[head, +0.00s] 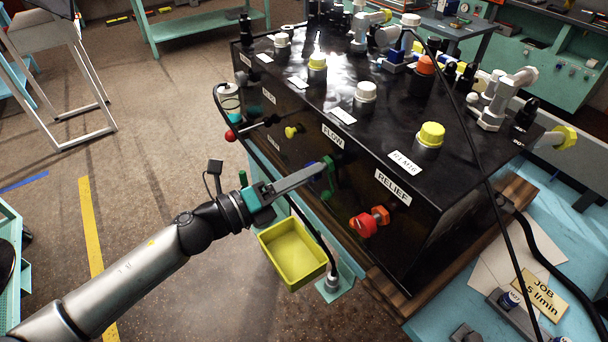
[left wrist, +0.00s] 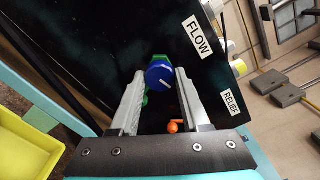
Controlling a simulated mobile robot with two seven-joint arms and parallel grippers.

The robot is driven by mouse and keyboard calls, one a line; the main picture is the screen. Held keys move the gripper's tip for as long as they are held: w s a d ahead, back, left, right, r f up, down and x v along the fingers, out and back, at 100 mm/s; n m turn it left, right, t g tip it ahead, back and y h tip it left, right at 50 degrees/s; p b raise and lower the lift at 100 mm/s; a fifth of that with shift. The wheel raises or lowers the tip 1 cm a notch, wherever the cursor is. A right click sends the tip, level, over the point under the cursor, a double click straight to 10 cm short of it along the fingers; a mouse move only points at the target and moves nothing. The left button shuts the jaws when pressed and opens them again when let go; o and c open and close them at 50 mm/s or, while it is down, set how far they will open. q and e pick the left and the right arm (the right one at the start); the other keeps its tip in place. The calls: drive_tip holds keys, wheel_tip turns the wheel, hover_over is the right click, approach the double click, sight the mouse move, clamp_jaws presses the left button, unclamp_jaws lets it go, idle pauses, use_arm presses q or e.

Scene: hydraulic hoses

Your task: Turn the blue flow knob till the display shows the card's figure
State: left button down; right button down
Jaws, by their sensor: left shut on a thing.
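The blue flow knob (left wrist: 160,76) with a white pointer line sits on the dark front face of the manifold block (head: 420,225), beside the FLOW label (head: 333,137). My left gripper (head: 322,170) reaches the block's front. In the left wrist view its two fingers (left wrist: 160,84) lie on either side of the knob, shut on it. In the head view the fingers mostly hide the knob. The job card (head: 540,296) lies on the bench at right and reads "5 l/min". I can make out no display figure. My right gripper is out of view.
A red-orange relief knob (head: 368,222) sticks out right of the flow knob. A yellow tray (head: 291,253) stands below my left gripper. Yellow, white and orange caps crowd the block's top. A black hose (head: 478,150) crosses the block's right side.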

use_arm(q)
drive_tip(key=shift+c, duration=1.9)
unclamp_jaws()
drive_tip(key=b+v, duration=0.3)
drive_tip(key=v, duration=1.2)
drive_tip(key=shift+a, duration=0.15)
